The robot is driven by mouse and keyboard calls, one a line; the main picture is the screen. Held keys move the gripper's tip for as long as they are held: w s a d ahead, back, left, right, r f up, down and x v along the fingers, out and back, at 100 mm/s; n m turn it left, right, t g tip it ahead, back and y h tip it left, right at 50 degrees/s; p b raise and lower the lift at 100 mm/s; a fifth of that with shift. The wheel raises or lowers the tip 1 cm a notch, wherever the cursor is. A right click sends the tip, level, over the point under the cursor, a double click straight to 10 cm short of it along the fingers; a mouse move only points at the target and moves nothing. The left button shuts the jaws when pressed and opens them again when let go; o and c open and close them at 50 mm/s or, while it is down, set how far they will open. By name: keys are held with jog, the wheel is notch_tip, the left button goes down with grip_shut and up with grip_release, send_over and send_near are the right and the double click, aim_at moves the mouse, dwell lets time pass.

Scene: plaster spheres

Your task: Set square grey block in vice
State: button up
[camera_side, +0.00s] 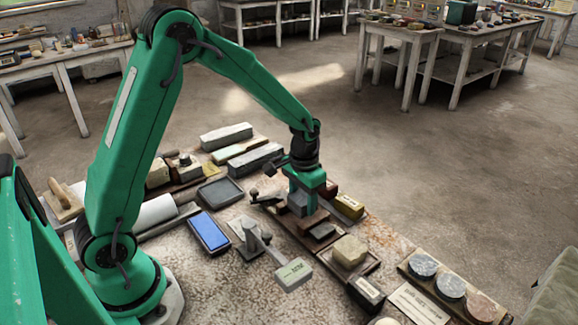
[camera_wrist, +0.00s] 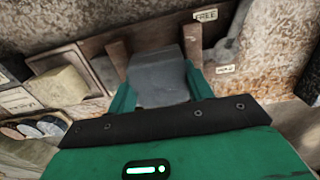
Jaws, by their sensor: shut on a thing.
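My gripper (camera_wrist: 158,97) is shut on the square grey block (camera_wrist: 158,75), with a green finger on each side of it. In the wrist view, two brown uprights, which look like the vice jaws (camera_wrist: 118,58), stand on a dark brown board on either side of the block's far part. I cannot tell whether the block touches them or rests on the board.
A pale block (camera_side: 349,251) sits on a tray to the right. Round discs (camera_side: 450,286) lie further right. A blue stone (camera_side: 209,232), a dark tray (camera_side: 220,191) and long bars (camera_side: 255,160) lie to the left.

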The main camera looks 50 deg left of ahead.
jog(key=shift+f, duration=0.2)
jog(key=o, duration=1.3)
jog(key=shift+r, duration=1.95)
jog(key=shift+r, duration=0.15)
